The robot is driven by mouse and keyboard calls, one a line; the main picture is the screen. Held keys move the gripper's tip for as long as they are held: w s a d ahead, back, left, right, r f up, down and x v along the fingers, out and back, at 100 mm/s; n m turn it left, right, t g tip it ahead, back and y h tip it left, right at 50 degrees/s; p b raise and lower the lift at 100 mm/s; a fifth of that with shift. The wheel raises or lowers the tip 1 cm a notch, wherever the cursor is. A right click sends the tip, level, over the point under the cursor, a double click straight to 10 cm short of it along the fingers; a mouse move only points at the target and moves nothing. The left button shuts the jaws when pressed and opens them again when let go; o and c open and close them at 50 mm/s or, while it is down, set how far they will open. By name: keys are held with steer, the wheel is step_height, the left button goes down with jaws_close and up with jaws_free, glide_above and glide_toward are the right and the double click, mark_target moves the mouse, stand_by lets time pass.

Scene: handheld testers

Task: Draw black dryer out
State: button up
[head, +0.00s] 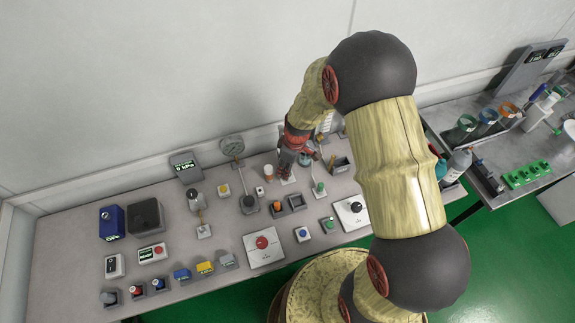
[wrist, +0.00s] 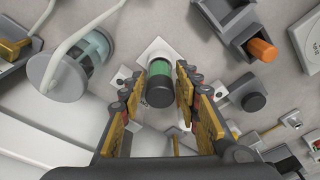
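A cylinder with a black end and a green band, which looks like the black dryer (wrist: 159,88), stands on a white plate in the wrist view. My gripper (wrist: 161,80) is around it, one finger on each side. The fingers look open, with narrow gaps to the cylinder; contact cannot be made out for certain. In the head view my gripper (head: 288,165) is low over the back of the bench, and my arm hides the cylinder there.
A pressure gauge (head: 232,146) stands left of my gripper. A dark tray (head: 296,202) and a green-topped item (head: 319,187) are close in front and to the right. In the wrist view a glass jar (wrist: 98,45) is at left. The bench's front left is crowded with small devices.

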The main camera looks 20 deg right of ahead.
steer(key=c, duration=0.4)
steer(key=c, duration=0.4)
stand_by(0.4)
jaws_close()
